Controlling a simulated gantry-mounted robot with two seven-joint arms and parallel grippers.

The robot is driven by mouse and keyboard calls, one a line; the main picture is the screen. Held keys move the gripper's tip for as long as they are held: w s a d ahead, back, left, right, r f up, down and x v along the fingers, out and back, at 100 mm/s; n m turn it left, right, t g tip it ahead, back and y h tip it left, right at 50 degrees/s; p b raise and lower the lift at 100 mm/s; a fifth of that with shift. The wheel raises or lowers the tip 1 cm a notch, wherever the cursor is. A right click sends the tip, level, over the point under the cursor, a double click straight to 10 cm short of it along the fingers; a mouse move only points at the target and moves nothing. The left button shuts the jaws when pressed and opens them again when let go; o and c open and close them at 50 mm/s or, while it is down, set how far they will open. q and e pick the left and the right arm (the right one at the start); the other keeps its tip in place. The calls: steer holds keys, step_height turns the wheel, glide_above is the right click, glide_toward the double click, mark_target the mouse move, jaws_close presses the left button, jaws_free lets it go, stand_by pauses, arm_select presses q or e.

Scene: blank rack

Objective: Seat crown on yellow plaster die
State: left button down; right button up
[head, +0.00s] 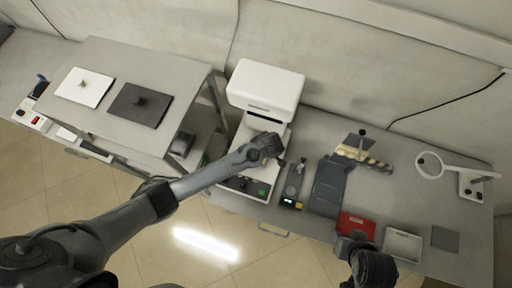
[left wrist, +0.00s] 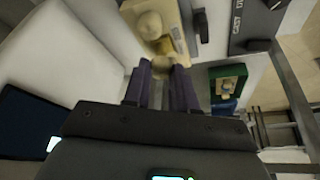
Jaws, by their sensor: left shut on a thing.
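In the left wrist view, the purple fingers of my left gripper (left wrist: 162,80) are closed on a small cream piece, likely the crown (left wrist: 162,64). Just beyond it is a pale yellow block with a rounded stump on top, which looks like the yellow plaster die (left wrist: 150,24). The crown is at the near edge of this block; I cannot tell whether they touch. In the head view, my left gripper (head: 268,147) is in front of the white machine, and crown and die are too small to make out. My right gripper (head: 372,268) is at the bottom edge; its fingers are not clear.
The white machine (head: 265,88) stands close behind my left gripper. In the left wrist view, a green holder (left wrist: 228,72) with a pale stump is to the right. A dark tray (head: 328,185), red case (head: 355,225), white bin (head: 402,245) and magnifier lamp (head: 430,165) occupy the bench's right.

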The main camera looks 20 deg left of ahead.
arm_select(q)
steer(key=shift+p, duration=0.5)
stand_by(1.2)
steer(key=shift+f+b, duration=0.85)
steer(key=shift+f, duration=0.35)
steer(key=c, duration=0.8)
jaws_free()
steer(key=shift+r, duration=0.1)
steer(key=v, duration=1)
steer(key=shift+s+d+r, duration=0.1)
steer(key=shift+d+r, duration=0.05)
steer(key=shift+r, duration=0.15)
